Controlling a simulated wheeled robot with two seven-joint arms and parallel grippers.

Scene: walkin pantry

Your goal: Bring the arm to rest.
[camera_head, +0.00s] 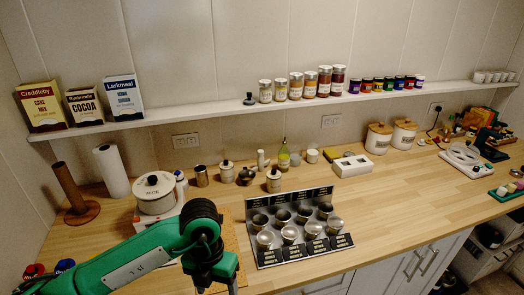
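My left arm, green with black joints, comes in from the lower left over the wooden counter (390,205). Its black wrist end with the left gripper (214,279) hangs over a tan perforated board (236,243) near the counter's front. My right gripper is not in view.
A shelf (190,107) carries boxes and jars. The counter right of the cup stand is clear.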

